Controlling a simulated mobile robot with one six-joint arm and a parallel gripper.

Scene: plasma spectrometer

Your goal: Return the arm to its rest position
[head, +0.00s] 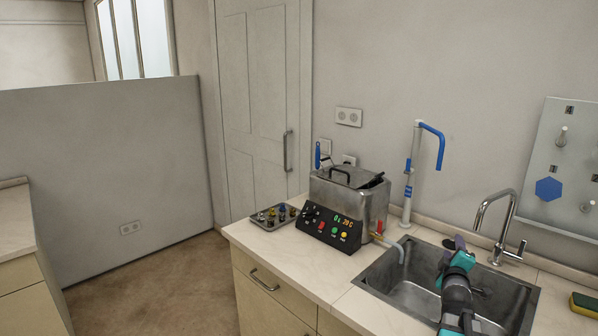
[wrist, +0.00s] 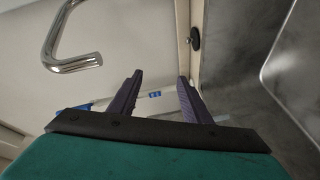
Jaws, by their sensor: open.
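My arm reaches up from the bottom of the head view over the sink (head: 372,284). My gripper (head: 458,241) is at its far end, above the basin, and looks small and partly turned away there. In the wrist view my gripper (wrist: 160,84) shows two dark purple fingers standing well apart with nothing between them. The chrome faucet (head: 508,226) stands behind and to the right of my gripper in the head view. Its curved spout (wrist: 74,66) shows at the upper left of the wrist view, apart from the fingers.
A metal bath with a control panel (head: 338,230) stands left of the sink, beside a small tray of knobs (head: 272,226). A blue-and-white tap (head: 412,170) rises behind. A sponge (head: 584,304) lies at the right. Open floor (head: 150,285) is at the left.

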